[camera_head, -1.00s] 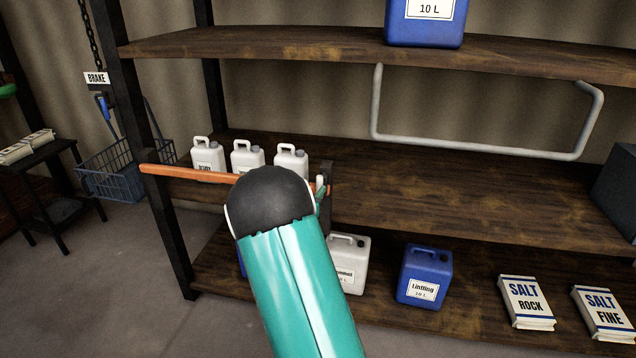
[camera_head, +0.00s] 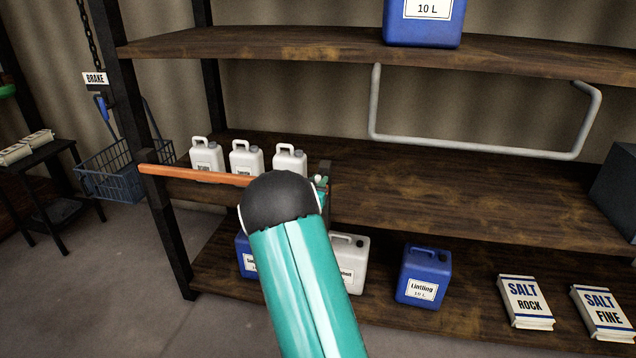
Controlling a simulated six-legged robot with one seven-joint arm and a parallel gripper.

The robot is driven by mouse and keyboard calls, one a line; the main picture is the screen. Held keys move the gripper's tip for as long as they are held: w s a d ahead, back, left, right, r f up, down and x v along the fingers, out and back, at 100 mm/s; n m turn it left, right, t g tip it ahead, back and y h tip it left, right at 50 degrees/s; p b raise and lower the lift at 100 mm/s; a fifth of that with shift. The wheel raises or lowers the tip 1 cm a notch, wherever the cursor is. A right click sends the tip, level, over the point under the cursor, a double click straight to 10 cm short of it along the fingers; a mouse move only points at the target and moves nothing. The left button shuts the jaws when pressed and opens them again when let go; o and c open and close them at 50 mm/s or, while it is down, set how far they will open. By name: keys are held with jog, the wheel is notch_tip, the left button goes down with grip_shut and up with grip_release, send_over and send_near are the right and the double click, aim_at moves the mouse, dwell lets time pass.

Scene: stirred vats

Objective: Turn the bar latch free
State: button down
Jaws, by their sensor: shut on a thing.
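An orange-red bar (camera_head: 195,174) runs across the front of the shelf bay, before three white jugs. Its left end is at the dark post; its right end goes behind the black joint of my arm. My gripper (camera_head: 320,184) is mostly hidden behind that joint, with only a small teal and pale part showing at the right end of the bar, beside a short dark upright. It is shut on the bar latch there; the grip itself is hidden.
White jugs (camera_head: 247,160) stand behind the bar. Blue canisters, a white canister and salt bags (camera_head: 525,302) are on the lower shelf. A grey pipe loop (camera_head: 480,147) hangs from the upper shelf.

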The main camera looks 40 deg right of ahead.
jog(key=shift+n, duration=0.3)
jog(key=n, duration=0.3)
jog(key=shift+w+a+f+t, duration=0.1)
jog(key=shift+w+a+t, duration=0.2)
jog(key=n+t, duration=0.1)
jog(key=n, duration=0.4)
jog(key=f+n+t, duration=0.1)
jog(key=n, duration=0.5)
jog(key=w+f+n+t, duration=0.1)
jog(key=n, duration=0.4)
jog(key=shift+a+t, duration=0.4)
jog(key=shift+n, duration=0.5)
jog(key=c, duration=1.3)
grip_release()
jog(key=shift+c, duration=0.2)
jog(key=v, duration=1.3)
jog(key=shift+s+a, duration=0.2)
jog(key=shift+s, duration=0.1)
